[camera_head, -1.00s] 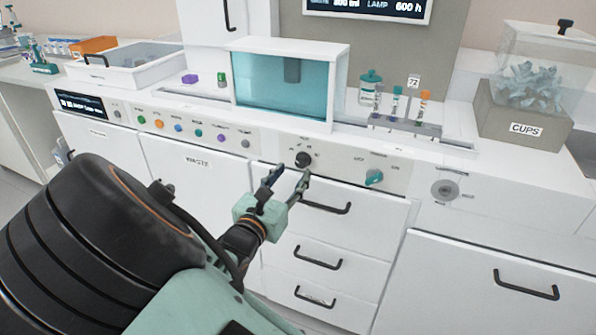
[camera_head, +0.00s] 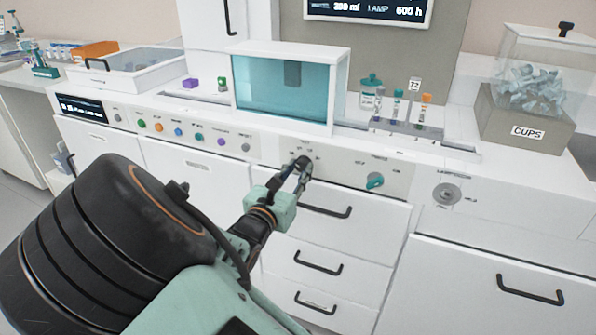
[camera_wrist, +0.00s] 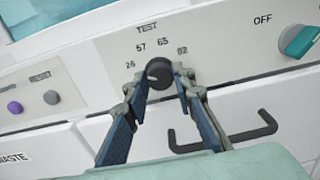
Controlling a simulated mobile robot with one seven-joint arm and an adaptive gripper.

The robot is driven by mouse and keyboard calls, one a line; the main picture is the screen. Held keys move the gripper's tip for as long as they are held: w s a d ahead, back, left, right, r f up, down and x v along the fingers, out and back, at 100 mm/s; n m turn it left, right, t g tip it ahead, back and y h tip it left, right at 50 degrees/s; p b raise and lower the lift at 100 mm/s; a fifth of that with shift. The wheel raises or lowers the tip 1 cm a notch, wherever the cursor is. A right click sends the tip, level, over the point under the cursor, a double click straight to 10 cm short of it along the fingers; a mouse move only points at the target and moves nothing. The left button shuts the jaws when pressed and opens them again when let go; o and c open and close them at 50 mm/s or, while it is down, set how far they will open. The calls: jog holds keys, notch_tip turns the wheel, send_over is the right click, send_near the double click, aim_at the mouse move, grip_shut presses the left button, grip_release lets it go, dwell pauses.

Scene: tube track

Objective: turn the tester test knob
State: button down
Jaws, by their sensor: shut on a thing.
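The direction of the knob's pointer cannot be made out.
A teal switch (camera_head: 375,180) marked OFF sits right of the knob. A black drawer handle (camera_wrist: 222,134) is just below my fingers. Coloured buttons (camera_head: 178,131) line the panel to the left. A tube rack (camera_head: 405,127) stands on the counter above.

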jog(key=shift+m, duration=0.3)
jog(key=m+b, duration=0.1)
jog(key=m, duration=0.2)
jog(key=shift+f+m+b, duration=0.15)
jog(key=shift+m+b, duration=0.15)
jog(key=shift+b, duration=0.1)
jog(key=shift+m+b, duration=1.3)
jog(key=shift+m, duration=0.5)
jog(key=c, duration=1.6)
grip_release()
